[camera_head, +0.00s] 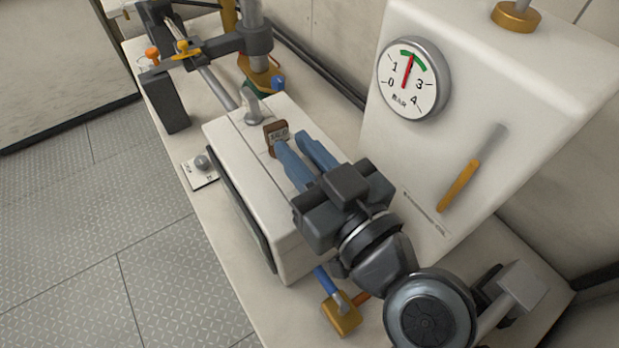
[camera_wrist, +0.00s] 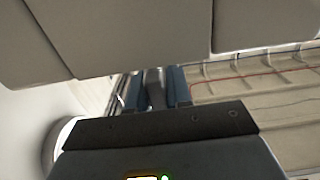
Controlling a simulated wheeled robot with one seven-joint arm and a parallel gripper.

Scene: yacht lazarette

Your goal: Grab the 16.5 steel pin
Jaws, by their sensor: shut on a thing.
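My gripper (camera_head: 292,143) reaches over the top of a white box (camera_head: 232,132), its two blue fingers side by side. In the wrist view, the blue fingers of my gripper (camera_wrist: 155,88) close on a grey piece (camera_wrist: 153,80) between them. This fits a steel pin, but no size mark is readable on it. In the head view the fingers hide it. A small brown tag (camera_head: 276,138) with pale lettering stands right at the left fingertip. A grey upright peg (camera_head: 251,106) stands on the box behind the tag, apart from the fingers.
A white cabinet with a gauge (camera_head: 413,77) and an orange-handled lever (camera_head: 459,187) rises close on the right. A yellow block with a blue handle (camera_head: 341,313) sits in front of the box. Rods and clamps (camera_head: 215,45) stand behind. The floor (camera_head: 75,235) at left is clear.

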